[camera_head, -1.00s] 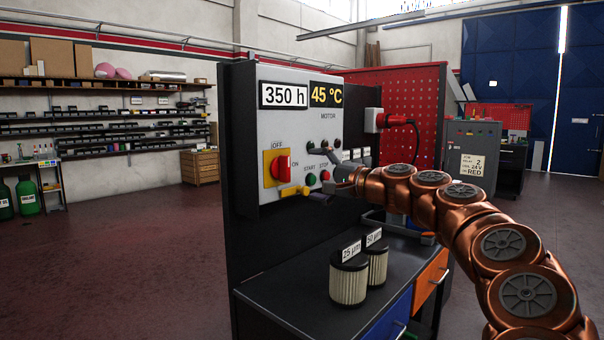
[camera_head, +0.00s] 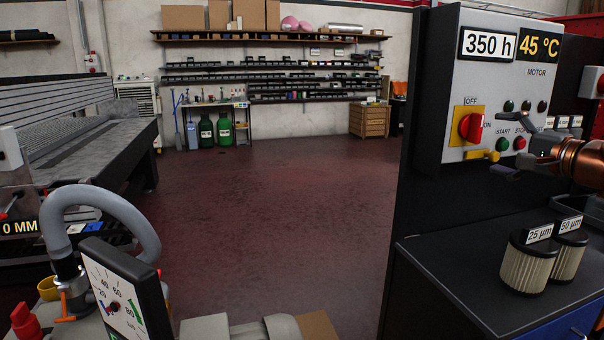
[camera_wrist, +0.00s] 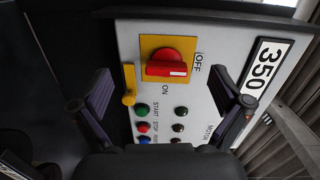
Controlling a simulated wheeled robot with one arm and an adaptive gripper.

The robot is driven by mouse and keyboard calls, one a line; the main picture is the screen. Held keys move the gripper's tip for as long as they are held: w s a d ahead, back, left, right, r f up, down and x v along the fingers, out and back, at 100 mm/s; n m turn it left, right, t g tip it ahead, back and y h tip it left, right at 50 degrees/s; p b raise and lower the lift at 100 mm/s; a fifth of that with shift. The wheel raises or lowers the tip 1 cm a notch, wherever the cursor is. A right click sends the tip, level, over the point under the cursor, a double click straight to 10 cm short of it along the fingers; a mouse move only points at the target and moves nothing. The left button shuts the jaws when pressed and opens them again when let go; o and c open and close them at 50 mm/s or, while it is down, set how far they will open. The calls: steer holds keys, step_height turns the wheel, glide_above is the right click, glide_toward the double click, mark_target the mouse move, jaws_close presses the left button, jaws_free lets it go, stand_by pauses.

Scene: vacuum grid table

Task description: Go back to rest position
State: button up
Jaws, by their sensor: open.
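My gripper (camera_head: 530,153) is at the right of the head view, in front of the lower part of a grey control panel (camera_head: 437,125). In the wrist view my gripper (camera_wrist: 160,72) has its two dark fingers spread wide with nothing between them. Beyond the fingers, the panel shows a red rotary switch (camera_wrist: 170,66) on a yellow plate, marked OFF and ON. A yellow lever (camera_wrist: 129,85) sits beside it, and green, red, blue and dark buttons lie below. Whether the gripper touches the panel cannot be told.
Two filters (camera_head: 527,270) labelled 25 µm and 50 µm stand on a dark cabinet top (camera_head: 440,262) below the panel. A gauge (camera_head: 118,300) and grey hose (camera_head: 95,195) are at the near left. A slatted table (camera_head: 110,140) stands at left. The floor (camera_head: 270,215) between is clear.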

steer(key=s+a+f+n+g+y, duration=0.1)
steer(key=a+f+n+g+y, duration=0.2)
steer(key=a, duration=0.7)
steer(key=s+a+f+n+g, duration=0.1)
steer(key=a+f+n+g, duration=0.25)
steer(key=a, duration=0.65)
steer(key=s+a+f+n+g, duration=0.35)
steer(key=s+a+f, duration=0.35)
steer(key=a+f, duration=0.25)
steer(key=s+a+f+n+g+h, duration=0.25)
steer(key=s+f+g+h, duration=0.2)
steer(key=s+f, duration=0.95)
steer(key=s+d+f+n+g+h, duration=0.1)
steer(key=s+d+f+g+h, duration=0.2)
steer(key=s, duration=0.4)
steer(key=s+d+f+g+h, duration=0.1)
steer(key=s+d+f+g, duration=0.15)
steer(key=s+f, duration=0.35)
step_height(320, 180, up, 24)
steer(key=s+t+p, duration=0.1)
steer(key=p, duration=2)
steer(key=shift+s+d+t, duration=0.25)
steer(key=shift+s+t, duration=0.05)
steer(key=shift+s, duration=0.05)
steer(key=shift+f+y, duration=0.1)
steer(key=shift+y, duration=0.15)
